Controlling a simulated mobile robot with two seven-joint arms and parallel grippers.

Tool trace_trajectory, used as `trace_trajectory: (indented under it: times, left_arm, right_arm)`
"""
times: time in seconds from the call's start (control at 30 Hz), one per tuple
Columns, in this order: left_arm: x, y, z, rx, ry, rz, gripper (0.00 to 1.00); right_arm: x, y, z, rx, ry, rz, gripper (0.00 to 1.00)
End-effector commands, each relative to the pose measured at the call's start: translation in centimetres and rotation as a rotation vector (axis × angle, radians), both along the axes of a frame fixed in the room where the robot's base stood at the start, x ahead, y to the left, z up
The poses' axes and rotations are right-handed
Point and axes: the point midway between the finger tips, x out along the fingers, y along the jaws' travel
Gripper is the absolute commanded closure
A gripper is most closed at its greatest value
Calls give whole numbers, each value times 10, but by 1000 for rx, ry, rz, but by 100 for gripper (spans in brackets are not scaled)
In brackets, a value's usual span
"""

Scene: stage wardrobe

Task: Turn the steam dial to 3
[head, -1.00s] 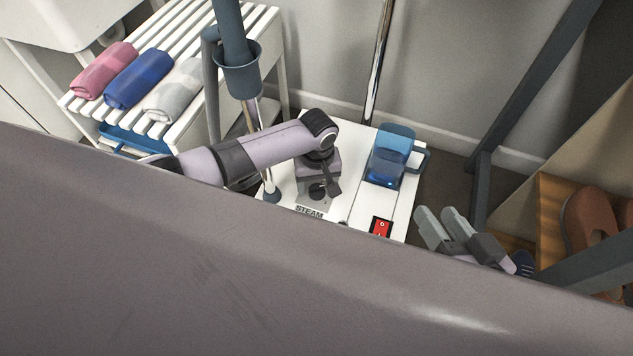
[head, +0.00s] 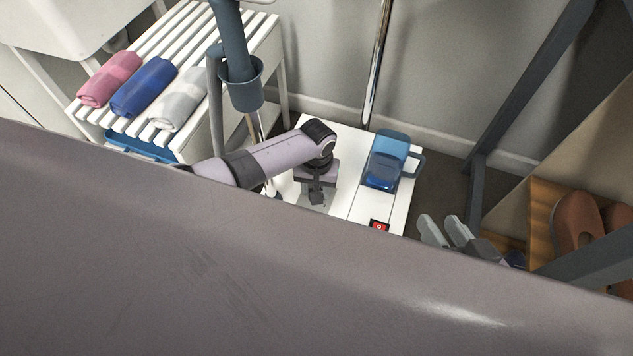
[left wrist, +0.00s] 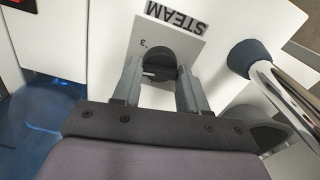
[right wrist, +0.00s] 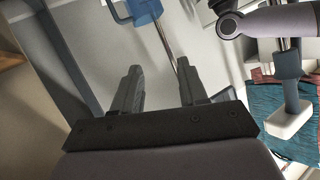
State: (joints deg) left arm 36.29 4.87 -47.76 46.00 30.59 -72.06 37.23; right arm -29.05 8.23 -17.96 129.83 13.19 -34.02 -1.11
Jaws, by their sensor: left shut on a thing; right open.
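The steam dial is a dark round knob (left wrist: 172,56) on a grey plate, upside down in the left wrist view, below the STEAM label (left wrist: 177,17). A small 3 shows on the plate near the knob's edge. My left gripper (left wrist: 160,78) is shut on the dial, one finger on each side. In the head view the left gripper (head: 317,194) points down at the white steamer base (head: 348,150) and hides the dial. The dial's pointer cannot be read. My right gripper (head: 441,231) is open and empty, right of the base; its fingers (right wrist: 159,82) stand apart.
A blue water tank (head: 387,162) and a red switch (head: 379,226) are on the base. A chrome pole (head: 377,65) stands behind. A slatted white rack (head: 190,50) with rolled towels is at left. Brown shoes (head: 577,222) sit on a wooden shelf at right.

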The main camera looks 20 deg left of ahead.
Motion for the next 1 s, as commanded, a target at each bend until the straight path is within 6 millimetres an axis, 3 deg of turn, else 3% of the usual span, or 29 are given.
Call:
trace_trajectory:
  times: [0.5,1.0]
  left_arm:
    - [-1,0,0,-1,2,-463,88]
    - [-1,0,-1,-1,1,-689,88]
  right_arm:
    - [-3,-9,4,-62,-5,-14,57]
    - [-5,-12,3,-81,-3,-19,57]
